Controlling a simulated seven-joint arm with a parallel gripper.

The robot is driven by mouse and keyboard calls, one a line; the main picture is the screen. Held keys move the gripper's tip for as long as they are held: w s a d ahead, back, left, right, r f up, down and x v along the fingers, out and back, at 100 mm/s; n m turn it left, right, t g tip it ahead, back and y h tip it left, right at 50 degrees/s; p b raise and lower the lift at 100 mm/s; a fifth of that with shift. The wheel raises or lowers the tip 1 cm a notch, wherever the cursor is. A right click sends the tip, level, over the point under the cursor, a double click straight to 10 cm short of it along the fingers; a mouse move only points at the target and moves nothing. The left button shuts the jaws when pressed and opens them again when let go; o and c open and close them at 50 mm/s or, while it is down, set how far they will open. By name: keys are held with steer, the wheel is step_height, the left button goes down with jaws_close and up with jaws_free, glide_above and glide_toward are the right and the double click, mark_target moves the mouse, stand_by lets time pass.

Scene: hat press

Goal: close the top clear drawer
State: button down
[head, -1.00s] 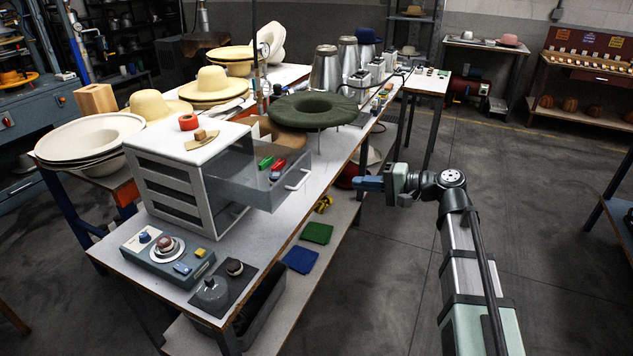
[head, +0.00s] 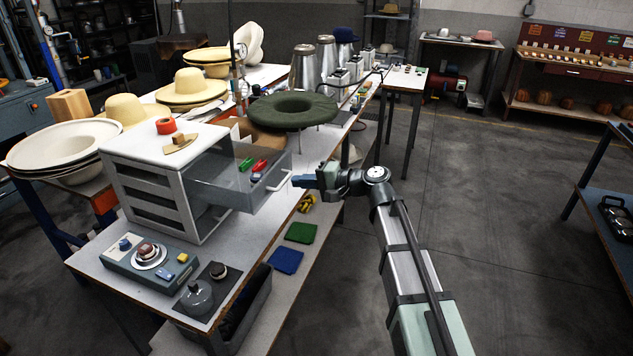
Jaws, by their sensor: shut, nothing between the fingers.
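The top clear drawer (head: 228,178) is pulled out to the right from the white and grey drawer cabinet (head: 150,199) on the workbench. Through its clear wall I see a green item (head: 246,164), a red item (head: 260,165) and a small blue item (head: 256,177). Its handle (head: 283,181) is at the drawer's right end.
A green felt brim (head: 293,109) lies behind the drawer. On the cabinet top are a red tape roll (head: 166,126) and a small wooden piece (head: 179,138). A control box (head: 150,262) stands in front. Open floor lies right of the bench.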

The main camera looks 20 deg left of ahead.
mark_target(272, 167)
steer(key=shift+a+f, duration=0.15)
steer(key=shift+a, duration=0.55)
steer(key=r+x, duration=0.1)
steer(key=x, duration=0.5)
steer(key=r+x, duration=0.1)
steer(key=x, duration=0.6)
steer(key=a+r+x, duration=0.1)
steer(key=r+x, duration=0.1)
steer(key=x, duration=0.5)
steer(key=shift+w+a+r, duration=0.1)
steer(key=shift+w+a, duration=0.1)
steer(key=shift+a, duration=0.35)
steer(key=shift+a+r, duration=0.1)
steer(key=v, duration=1.4)
steer(key=shift+d, duration=0.4)
steer(key=shift+s, duration=0.1)
